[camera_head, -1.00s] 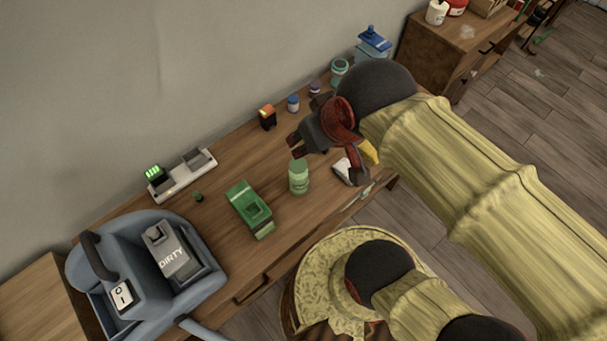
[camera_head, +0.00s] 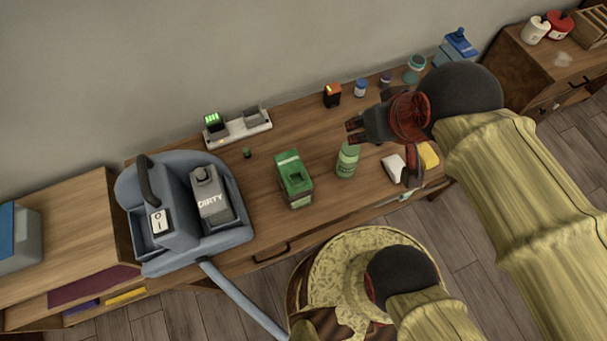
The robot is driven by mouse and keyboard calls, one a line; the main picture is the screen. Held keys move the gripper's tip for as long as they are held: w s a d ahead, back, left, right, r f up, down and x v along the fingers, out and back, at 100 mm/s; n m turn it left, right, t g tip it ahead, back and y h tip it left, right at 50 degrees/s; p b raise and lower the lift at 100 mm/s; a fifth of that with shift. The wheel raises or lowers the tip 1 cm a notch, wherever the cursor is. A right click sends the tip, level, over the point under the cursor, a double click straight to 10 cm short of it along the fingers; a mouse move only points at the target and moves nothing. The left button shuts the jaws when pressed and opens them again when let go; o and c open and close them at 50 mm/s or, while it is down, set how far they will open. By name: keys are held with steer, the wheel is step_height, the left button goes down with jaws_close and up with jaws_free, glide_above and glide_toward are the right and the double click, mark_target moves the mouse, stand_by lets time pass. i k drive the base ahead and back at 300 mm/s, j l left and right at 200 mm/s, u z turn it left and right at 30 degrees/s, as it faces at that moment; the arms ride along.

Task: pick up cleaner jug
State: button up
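No object is clearly marked as the cleaner jug. A light green bottle (camera_head: 347,160) stands upright on the wooden desk (camera_head: 330,198). A grey-blue cleaning machine (camera_head: 185,215) with a black handle and a grey tank labelled DIRTY (camera_head: 210,195) sits at the desk's left end. A blue-topped container (camera_head: 459,46) stands at the desk's far right end. My gripper (camera_head: 380,158) is over the right part of the desk, to the right of the green bottle. Its fingers are spread and it appears empty.
A green box-like container (camera_head: 293,180), a charger strip (camera_head: 237,126) and small jars (camera_head: 361,88) occupy the desk. A white item (camera_head: 394,167) and yellow item (camera_head: 429,155) lie near my gripper. A round patterned seat (camera_head: 325,260) stands in front. A blue-and-grey container (camera_head: 18,238) is partly visible at far left.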

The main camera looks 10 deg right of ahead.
mark_target(348, 157)
steer(key=j+u, duration=0.4)
steer(key=k+j+z, duration=0.2)
steer(key=j+z, duration=0.2)
steer(key=k+j+z, duration=0.2)
steer(key=z, duration=0.2)
steer(key=k+j+z, duration=0.15)
steer(key=k+z, duration=0.25)
steer(key=i, duration=0.05)
